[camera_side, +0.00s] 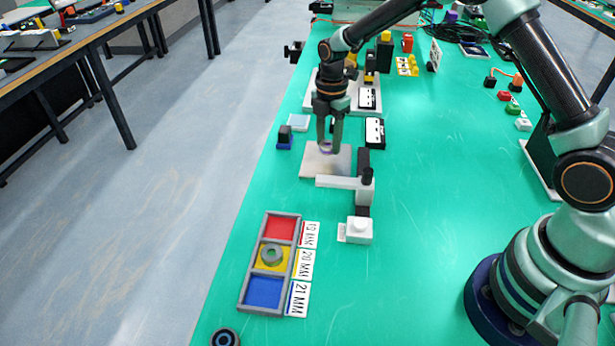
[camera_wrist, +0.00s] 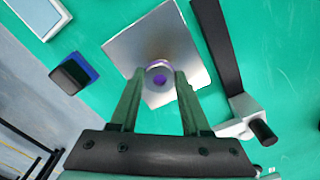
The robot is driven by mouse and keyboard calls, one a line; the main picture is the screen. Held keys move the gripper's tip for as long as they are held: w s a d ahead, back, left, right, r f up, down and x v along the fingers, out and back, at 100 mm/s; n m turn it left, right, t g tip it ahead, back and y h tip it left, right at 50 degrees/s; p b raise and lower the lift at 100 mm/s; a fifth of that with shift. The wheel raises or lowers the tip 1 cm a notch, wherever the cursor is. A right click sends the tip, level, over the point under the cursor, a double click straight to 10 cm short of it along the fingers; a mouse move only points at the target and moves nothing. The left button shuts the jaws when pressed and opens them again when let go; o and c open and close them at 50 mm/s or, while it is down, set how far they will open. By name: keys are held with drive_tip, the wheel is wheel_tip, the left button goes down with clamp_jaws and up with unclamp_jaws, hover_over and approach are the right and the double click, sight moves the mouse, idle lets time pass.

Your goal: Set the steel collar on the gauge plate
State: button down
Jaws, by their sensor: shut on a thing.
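I cannot tell whether the collar touches the plate.
A white and black slide gauge (camera_side: 338,182) stands at the plate's near right. A divided tray (camera_side: 243,290) with red, yellow and blue compartments sits nearer; a grey ring (camera_side: 264,257) lies in the yellow one. A dark block (camera_side: 285,135) stands left of the plate.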

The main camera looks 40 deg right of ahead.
drive_tip(key=shift+f, duration=1.15)
drive_tip(key=shift+f, duration=0.15)
drive_tip(key=shift+c, duration=1.8)
unclamp_jaws()
